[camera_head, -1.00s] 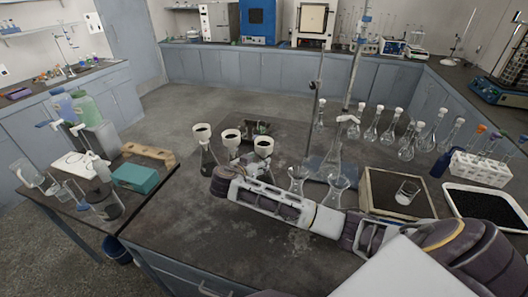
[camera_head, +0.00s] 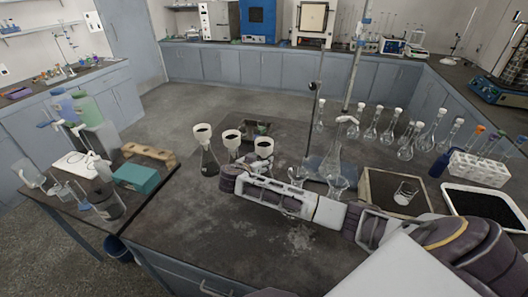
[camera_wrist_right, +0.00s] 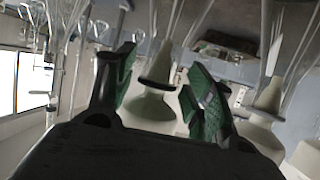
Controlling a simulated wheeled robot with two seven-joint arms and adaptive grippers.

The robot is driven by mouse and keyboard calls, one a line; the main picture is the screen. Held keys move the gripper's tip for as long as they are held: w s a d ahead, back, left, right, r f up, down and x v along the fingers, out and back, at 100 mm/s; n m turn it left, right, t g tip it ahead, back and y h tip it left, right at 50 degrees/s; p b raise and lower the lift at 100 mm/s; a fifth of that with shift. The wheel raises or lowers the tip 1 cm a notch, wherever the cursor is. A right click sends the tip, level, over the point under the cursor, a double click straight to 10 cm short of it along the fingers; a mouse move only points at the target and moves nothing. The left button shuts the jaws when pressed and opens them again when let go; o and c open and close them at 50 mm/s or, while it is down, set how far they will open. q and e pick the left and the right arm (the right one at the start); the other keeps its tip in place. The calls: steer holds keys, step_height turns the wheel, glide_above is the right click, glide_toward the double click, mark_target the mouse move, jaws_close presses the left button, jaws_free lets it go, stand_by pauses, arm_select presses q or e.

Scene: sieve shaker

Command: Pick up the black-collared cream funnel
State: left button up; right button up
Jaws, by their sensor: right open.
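Several cream funnels stand in flasks on the dark bench; in the head view one (camera_head: 203,132) is at left, one (camera_head: 231,136) in the middle and one (camera_head: 264,147) at right, each with dark contents. My right gripper (camera_head: 252,161) is close to the right one, its fingers largely hidden by my wrist. In the right wrist view, which looks upside down, a cream funnel (camera_wrist_right: 150,107) with a black collar shows between the green fingertips of my open gripper (camera_wrist_right: 163,90). Gaps show beside it; I cannot tell its depth. My left gripper is not in view.
Another cream funnel (camera_wrist_right: 268,95) stands close beside the right finger in the wrist view. Glass flasks (camera_head: 338,150) and a stand rod (camera_head: 312,120) are right of the funnels. A wooden tray (camera_head: 380,205) holds a beaker.

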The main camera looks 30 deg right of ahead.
mark_target(263, 140)
steer(key=shift+w+d+f, duration=0.3)
steer(key=shift+d, duration=0.25)
steer(key=c, duration=1)
steer(key=shift+o, duration=0.2)
steer(key=shift+r, duration=0.15)
step_height(263, 140, up, 10)
steer(key=shift+f+b, duration=0.1)
steer(key=shift+b, duration=0.55)
